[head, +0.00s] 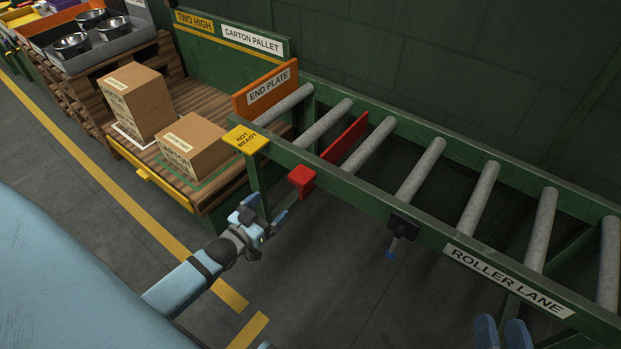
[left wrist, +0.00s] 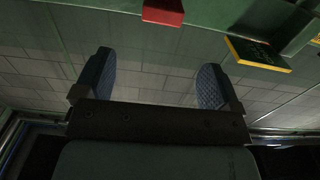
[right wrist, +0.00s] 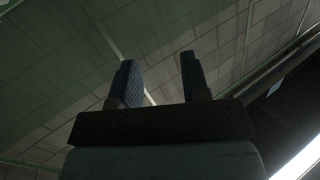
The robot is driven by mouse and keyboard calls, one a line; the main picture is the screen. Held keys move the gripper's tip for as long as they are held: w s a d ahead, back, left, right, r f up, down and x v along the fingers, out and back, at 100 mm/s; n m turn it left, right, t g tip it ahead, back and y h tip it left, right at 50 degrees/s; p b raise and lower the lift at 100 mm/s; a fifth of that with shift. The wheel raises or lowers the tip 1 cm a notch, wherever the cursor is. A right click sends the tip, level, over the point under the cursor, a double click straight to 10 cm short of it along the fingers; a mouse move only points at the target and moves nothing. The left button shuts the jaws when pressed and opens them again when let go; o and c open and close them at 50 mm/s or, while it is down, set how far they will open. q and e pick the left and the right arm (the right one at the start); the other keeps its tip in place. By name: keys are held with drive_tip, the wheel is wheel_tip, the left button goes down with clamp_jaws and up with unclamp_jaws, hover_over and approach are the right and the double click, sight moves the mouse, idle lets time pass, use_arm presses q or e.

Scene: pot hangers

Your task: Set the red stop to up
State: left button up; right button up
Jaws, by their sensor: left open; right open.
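The red stop is a thin red plate (head: 345,141) lying across the roller lane between two rollers, with a red block (head: 302,180) on the outer face of the near green rail. I cannot tell how far the plate stands above the rollers. My left gripper (head: 268,212) is open and empty, below and left of the red block, apart from it. In the left wrist view the red block (left wrist: 163,12) is at the top edge, beyond the open fingers (left wrist: 155,80). My right gripper (head: 503,332) is open and empty at the bottom right, below the rail.
A black bracket with a blue-tipped lever (head: 398,230) hangs on the near rail. Two cartons (head: 193,147) stand on the pallet at left. Floor before the rail is clear.

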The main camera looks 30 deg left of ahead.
sight(295, 182)
use_arm(q)
drive_tip(key=w+b, duration=0.1)
drive_tip(key=w, duration=0.2)
drive_tip(key=w+b, duration=0.1)
drive_tip(key=w, duration=0.3)
drive_tip(key=w+b, duration=0.1)
drive_tip(key=w, duration=0.2)
drive_tip(key=shift+w+d+f, duration=0.1)
drive_tip(key=shift+w+d, duration=0.15)
drive_tip(key=shift+w, duration=0.1)
drive_tip(key=shift+w+d, duration=0.15)
drive_tip(key=shift+w, duration=1)
drive_tip(key=shift+w+b, duration=0.35)
drive_tip(key=shift+w, duration=0.15)
use_arm(e)
drive_tip(key=r, duration=0.1)
drive_tip(key=a+r+t+y, duration=0.1)
drive_tip(key=r+y, duration=0.1)
drive_tip(key=shift+s+a+r+t, duration=0.1)
drive_tip(key=shift+a+r+t, duration=0.25)
drive_tip(key=shift+a+t, duration=0.05)
